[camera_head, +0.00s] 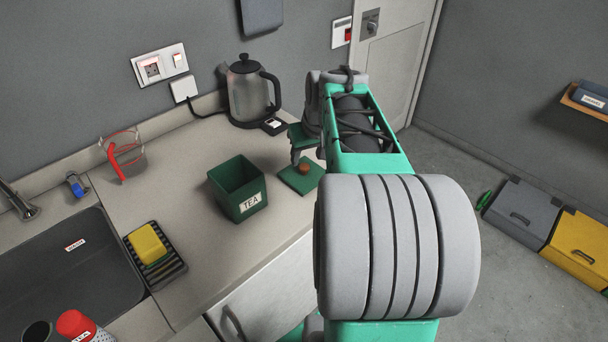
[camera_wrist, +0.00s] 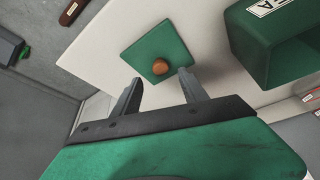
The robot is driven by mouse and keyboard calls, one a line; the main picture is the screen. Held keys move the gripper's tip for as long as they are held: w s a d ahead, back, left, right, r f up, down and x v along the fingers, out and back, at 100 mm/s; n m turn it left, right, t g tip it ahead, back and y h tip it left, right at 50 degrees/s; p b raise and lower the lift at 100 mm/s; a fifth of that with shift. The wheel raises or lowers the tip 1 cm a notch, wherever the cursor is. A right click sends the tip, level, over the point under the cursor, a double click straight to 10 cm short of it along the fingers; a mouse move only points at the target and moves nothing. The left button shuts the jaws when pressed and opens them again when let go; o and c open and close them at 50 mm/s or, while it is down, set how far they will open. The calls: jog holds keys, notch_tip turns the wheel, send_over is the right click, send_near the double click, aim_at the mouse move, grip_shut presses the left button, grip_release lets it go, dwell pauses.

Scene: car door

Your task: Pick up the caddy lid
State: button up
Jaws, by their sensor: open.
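The caddy lid (camera_head: 297,181) is a flat green square with a round brown knob, lying on the counter near its front edge, right of the green TEA caddy (camera_head: 238,188). The caddy stands upright with its top open. In the wrist view the lid (camera_wrist: 146,52) lies ahead of my gripper (camera_wrist: 160,92), its knob (camera_wrist: 160,67) just beyond and between the two spread fingertips. My gripper (camera_head: 305,153) is open and empty, over the counter close behind the lid in the head view. The caddy (camera_wrist: 270,45) also shows at the right of the wrist view.
A kettle (camera_head: 250,92) stands at the back of the counter, behind my gripper. Bare counter lies between the kettle and caddy.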

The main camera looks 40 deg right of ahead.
aim_at(304, 166)
jog(key=x, duration=0.5)
jog(key=shift+s+a+p, duration=0.1)
jog(key=shift+s+p, duration=0.05)
jog(key=shift+p, duration=0.2)
grip_shut()
